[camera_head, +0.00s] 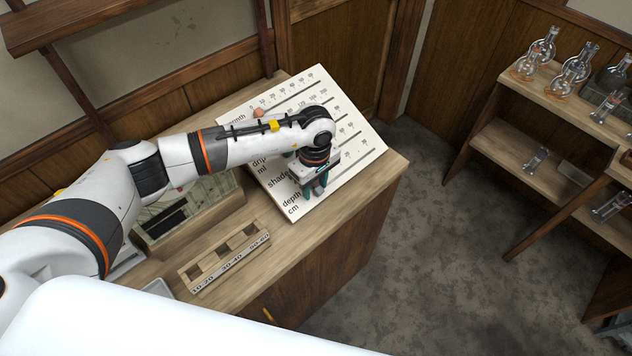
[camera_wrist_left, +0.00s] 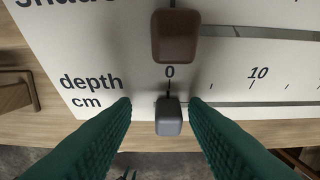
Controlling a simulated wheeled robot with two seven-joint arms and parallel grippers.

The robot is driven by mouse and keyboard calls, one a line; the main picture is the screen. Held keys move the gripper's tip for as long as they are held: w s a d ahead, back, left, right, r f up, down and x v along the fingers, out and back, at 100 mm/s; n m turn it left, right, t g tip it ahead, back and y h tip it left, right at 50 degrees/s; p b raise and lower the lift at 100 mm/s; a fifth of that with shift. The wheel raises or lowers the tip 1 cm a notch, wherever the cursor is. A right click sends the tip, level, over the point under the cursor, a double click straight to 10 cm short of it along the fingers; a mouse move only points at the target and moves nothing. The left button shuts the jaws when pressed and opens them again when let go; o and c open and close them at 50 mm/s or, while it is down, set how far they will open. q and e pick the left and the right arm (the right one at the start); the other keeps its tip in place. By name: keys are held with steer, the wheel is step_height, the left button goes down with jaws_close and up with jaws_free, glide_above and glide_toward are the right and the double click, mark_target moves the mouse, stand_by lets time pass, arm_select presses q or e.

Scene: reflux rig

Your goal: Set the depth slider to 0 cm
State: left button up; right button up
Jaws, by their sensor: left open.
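The white slider board (camera_head: 352,112) lies tilted on the wooden counter, with rows of printed scales. In the left wrist view, the depth row is labelled "depth cm" (camera_wrist_left: 92,90), with marks 0 and 10. Its grey slider knob (camera_wrist_left: 169,116) sits directly under the 0 mark, at the left end of its slot. My left gripper (camera_head: 315,189) is over the depth row; its green fingers (camera_wrist_left: 160,103) are open, one on each side of the grey knob, with visible gaps. In the head view the gripper hides the knob. My right gripper is not in view.
A brown knob (camera_wrist_left: 175,36) sits on the row above, close to the gripper. A salmon knob (camera_head: 258,112) is near the board's far left. A wooden rack (camera_head: 222,258) with number labels stands on the counter. Shelves with glass flasks (camera_head: 543,46) are at right.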

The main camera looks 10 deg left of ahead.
mark_target(315, 188)
arm_select(q)
steer(key=shift+w+r, duration=0.1)
steer(key=shift+r, duration=0.3)
step_height(315, 188, up, 11)
steer(key=b, duration=0.3)
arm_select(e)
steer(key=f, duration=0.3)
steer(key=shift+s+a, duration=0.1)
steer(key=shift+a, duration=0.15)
arm_select(q)
steer(key=shift+r, duration=0.1)
